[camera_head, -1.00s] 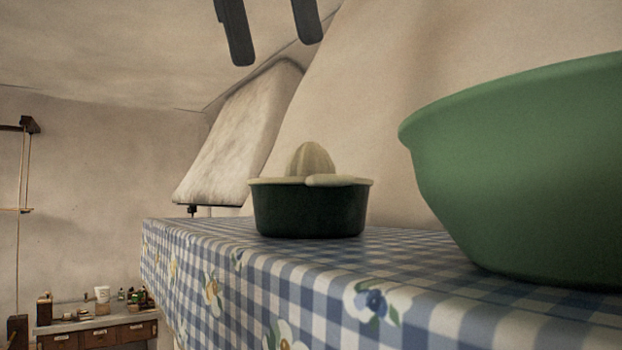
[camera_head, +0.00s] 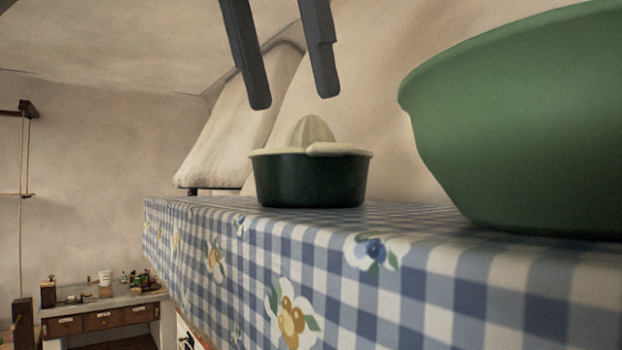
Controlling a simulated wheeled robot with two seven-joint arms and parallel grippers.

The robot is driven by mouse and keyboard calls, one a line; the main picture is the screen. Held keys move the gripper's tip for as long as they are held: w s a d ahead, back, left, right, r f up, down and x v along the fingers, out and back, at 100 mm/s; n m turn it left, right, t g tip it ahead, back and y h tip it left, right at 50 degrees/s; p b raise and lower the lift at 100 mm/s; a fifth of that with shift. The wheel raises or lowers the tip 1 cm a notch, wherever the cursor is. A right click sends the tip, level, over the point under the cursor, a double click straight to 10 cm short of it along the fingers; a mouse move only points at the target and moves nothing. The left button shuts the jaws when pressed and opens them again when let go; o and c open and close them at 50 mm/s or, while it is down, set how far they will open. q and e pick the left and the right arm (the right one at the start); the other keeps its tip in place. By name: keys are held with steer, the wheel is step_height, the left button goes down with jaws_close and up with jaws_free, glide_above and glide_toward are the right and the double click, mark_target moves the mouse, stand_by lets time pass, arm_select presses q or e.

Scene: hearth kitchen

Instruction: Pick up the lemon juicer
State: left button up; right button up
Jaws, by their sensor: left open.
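The lemon juicer (camera_head: 311,178) stands upright on the table with the checked cloth (camera_head: 330,235). It has a dark green bowl and a cream top with a ribbed cone. My left gripper (camera_head: 295,102) hangs in from the top edge, its two fingers apart and pointing down. Its fingertips are above the juicer's cone, with a small gap in the picture, and nothing is between them. My right gripper does not show.
A large green bowl (camera_head: 520,130) stands on the cloth just right of the juicer. The cloth left of the juicer is clear. A low wooden cabinet (camera_head: 100,318) with small items stands far off at the lower left.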

mark_target(300, 131)
arm_select(q)
steer(key=x, duration=0.3)
steer(key=shift+w+f, duration=0.1)
steer(key=shift+w, duration=0.05)
steer(key=shift+f, duration=0.15)
steer(key=shift+p+x, duration=0.55)
steer(key=shift+x, duration=2.1)
